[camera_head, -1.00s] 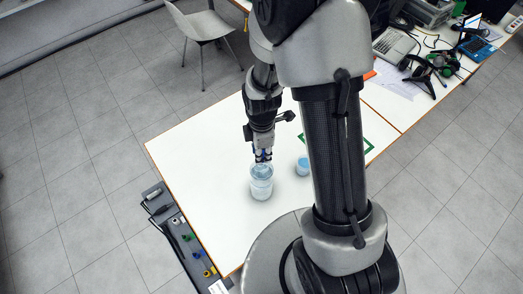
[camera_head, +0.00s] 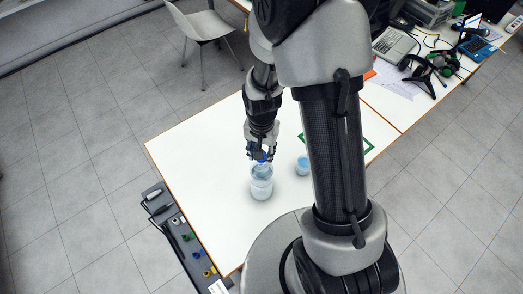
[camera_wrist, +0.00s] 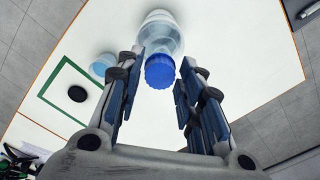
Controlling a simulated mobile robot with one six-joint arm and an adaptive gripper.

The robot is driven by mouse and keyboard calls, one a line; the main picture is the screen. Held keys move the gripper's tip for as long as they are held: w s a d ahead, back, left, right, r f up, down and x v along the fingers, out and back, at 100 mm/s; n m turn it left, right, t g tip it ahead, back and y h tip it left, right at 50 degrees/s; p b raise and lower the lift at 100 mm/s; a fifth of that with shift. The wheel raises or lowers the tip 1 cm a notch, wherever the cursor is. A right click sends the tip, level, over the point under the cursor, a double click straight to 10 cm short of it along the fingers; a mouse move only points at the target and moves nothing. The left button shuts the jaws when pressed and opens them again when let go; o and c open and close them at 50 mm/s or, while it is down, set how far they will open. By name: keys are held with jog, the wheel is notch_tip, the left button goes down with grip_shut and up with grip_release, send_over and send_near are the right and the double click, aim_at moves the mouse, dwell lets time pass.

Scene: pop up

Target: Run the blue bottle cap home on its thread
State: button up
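A clear bottle (camera_head: 261,187) stands upright on the white table, below my gripper (camera_head: 262,158). In the wrist view, the ribbed blue cap (camera_wrist: 160,71) sits at the mouth of the bottle (camera_wrist: 162,36). How far it is down on the thread cannot be told. My gripper's fingers (camera_wrist: 161,62) are apart, one on each side of the cap, with narrow gaps showing beside it. In the head view, the fingers partly hide the cap and bottle top.
A small light-blue cup (camera_head: 302,165) stands right of the bottle; it also shows in the wrist view (camera_wrist: 103,65). A green square outline (camera_wrist: 62,68) with a black disc (camera_wrist: 77,94) lies on the table (camera_head: 200,150). The table left of the bottle is clear.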

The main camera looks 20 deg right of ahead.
jog(key=shift+o, duration=1)
notch_tip(320, 180, up, 12)
jog(key=shift+r, duration=0.1)
jog(key=s+r+n+t+b, duration=0.2)
jog(key=s+n+t+b, duration=0.2)
jog(key=s+b, duration=1)
jog(key=s+n, duration=0.1)
jog(key=n, duration=0.2)
jog(key=shift+t+b, duration=0.3)
jog(key=shift+b, duration=0.05)
